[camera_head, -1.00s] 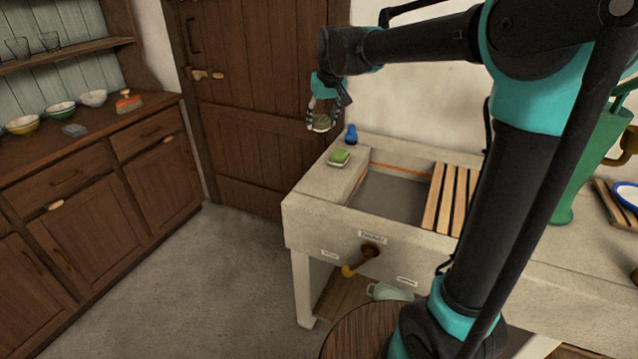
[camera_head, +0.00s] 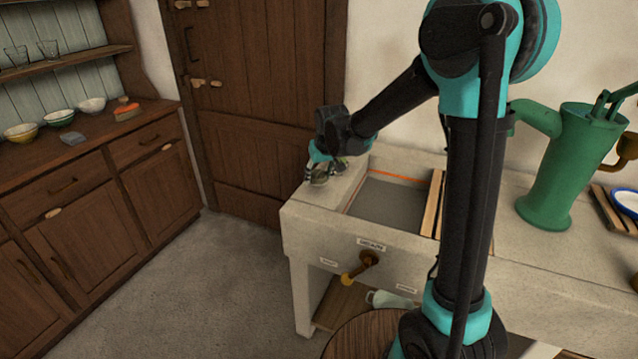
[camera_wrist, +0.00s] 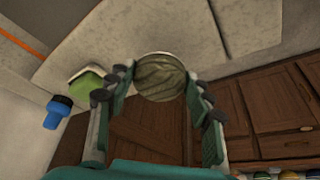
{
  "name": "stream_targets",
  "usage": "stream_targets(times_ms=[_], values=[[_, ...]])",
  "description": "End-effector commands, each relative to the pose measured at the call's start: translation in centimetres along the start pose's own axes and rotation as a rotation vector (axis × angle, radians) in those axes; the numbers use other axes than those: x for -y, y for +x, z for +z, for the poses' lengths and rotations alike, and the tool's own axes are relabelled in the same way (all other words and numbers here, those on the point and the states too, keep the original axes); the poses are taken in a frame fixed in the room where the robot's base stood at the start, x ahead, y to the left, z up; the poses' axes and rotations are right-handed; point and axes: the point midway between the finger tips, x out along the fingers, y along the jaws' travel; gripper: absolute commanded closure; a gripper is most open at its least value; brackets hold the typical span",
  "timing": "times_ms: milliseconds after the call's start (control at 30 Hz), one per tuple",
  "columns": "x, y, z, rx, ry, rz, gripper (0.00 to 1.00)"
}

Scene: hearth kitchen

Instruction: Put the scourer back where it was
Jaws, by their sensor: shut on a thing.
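The scourer (camera_wrist: 160,77) looks like a round, ribbed, olive-brown pad. In the wrist view it sits between the two fingers of my gripper (camera_head: 322,176), which is shut on it. In the head view the gripper is low over the left ledge of the stone sink (camera_head: 312,205), and the scourer (camera_head: 319,180) shows only small at the fingertips. I cannot tell whether it touches the ledge. In the wrist view a green sponge on a pale dish (camera_wrist: 88,84) lies just left of the fingers; the gripper mostly hides it in the head view.
A blue-capped item (camera_wrist: 57,112) stands near the sponge. The sink basin (camera_head: 390,205) is open to the right, with wooden slats (camera_head: 432,205) beyond. A green pump (camera_head: 555,165) stands farther right. A dresser (camera_head: 90,170) with bowls is at left.

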Motion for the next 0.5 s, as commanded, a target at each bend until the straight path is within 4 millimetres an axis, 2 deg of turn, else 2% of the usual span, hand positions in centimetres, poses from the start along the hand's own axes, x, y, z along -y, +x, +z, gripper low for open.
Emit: stream_targets(times_ms=[200,500], values=[[0.0,2.6,1.0,0.000,0.000,0.000,0.80],[0.0,2.8,1.1,0.000,0.000,0.000,0.80]])
